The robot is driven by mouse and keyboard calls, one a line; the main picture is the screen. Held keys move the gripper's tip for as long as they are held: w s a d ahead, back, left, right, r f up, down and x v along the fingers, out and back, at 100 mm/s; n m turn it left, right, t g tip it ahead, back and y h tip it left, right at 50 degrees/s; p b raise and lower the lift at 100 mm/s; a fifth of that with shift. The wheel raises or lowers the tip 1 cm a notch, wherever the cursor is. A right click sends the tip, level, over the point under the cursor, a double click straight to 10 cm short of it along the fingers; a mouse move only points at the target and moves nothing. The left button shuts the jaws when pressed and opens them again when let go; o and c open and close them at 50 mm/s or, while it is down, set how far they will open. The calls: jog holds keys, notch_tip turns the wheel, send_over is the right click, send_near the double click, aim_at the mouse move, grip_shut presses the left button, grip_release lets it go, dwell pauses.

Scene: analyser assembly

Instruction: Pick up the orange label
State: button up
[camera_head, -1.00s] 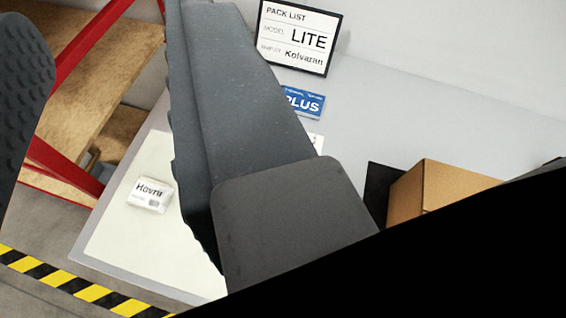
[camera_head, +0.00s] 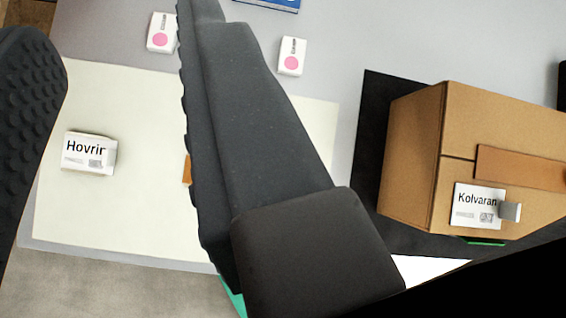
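A small orange piece (camera_head: 187,169) shows at the left edge of my gripper's right finger, on the cream mat (camera_head: 130,215). It may be the orange label; the finger hides most of it.
A white "Hovrir" label block (camera_head: 88,153) lies on the mat's left. Two white blocks with pink dots (camera_head: 161,33) (camera_head: 292,57) stand behind. A cardboard box (camera_head: 412,160) with a "Kolvaran" label (camera_head: 478,205) and brown strip (camera_head: 520,166) sits on a black mat (camera_head: 372,120) at right.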

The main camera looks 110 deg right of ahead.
jog(key=d+f+m+g+p, duration=0.1)
jog(key=d+f+g, duration=0.2)
jog(key=f, duration=0.9)
jog(key=w+d+f+m+g+y+p, duration=0.1)
jog(key=d+f+g, duration=0.2)
jog(key=f, duration=0.9)
jog(key=w+d+f+m+g+p, duration=0.1)
jog(key=d+f+m+g, duration=0.1)
jog(key=f, duration=1)
jog(key=shift+d+f+g+y, duration=0.15)
jog(key=shift+d+g+y, duration=0.25)
jog(key=shift+d+g, duration=0.7)
jog(key=shift+d+t, duration=0.3)
grip_shut()
